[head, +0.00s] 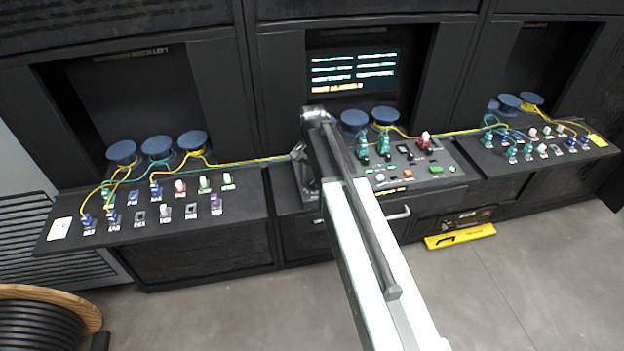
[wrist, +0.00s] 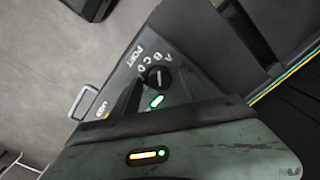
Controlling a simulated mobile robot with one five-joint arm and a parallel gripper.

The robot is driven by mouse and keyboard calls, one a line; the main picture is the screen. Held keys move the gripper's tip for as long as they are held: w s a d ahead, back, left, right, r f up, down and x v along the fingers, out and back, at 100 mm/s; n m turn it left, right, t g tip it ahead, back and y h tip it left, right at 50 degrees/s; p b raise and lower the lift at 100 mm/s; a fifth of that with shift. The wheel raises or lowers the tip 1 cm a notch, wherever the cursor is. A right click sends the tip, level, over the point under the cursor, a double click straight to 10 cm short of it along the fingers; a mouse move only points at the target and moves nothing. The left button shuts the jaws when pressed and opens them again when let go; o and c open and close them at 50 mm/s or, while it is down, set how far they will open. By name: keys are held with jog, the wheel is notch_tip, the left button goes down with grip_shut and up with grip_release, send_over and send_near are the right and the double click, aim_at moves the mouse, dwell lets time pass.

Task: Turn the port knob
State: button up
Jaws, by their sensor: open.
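The port knob (wrist: 157,77) is a round black knob with a light pointer mark, on the dark console panel in the wrist view. The word PORT and several small letters are printed beside it; I cannot tell which letter the mark meets. In the head view the knob is hidden by my arm. My gripper (head: 302,168) is at the left part of the middle console in the head view. In the wrist view its dark jaw (wrist: 133,97) is close to the knob's lower left. It is open and empty; contact with the knob cannot be told.
A drawer handle (wrist: 84,100) sticks out at the console's front edge. Yellow and green fibres (head: 250,162) run across the console towards the left bench. Blue spools (head: 383,116), small connectors and a red-topped device (head: 425,140) stand to the right. A screen (head: 352,75) is behind.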

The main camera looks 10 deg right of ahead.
aim_at(313, 182)
notch_tip(313, 182, up, 8)
jog(key=p, duration=0.7)
jog(key=shift+p, duration=0.3)
jog(key=shift+f, duration=0.15)
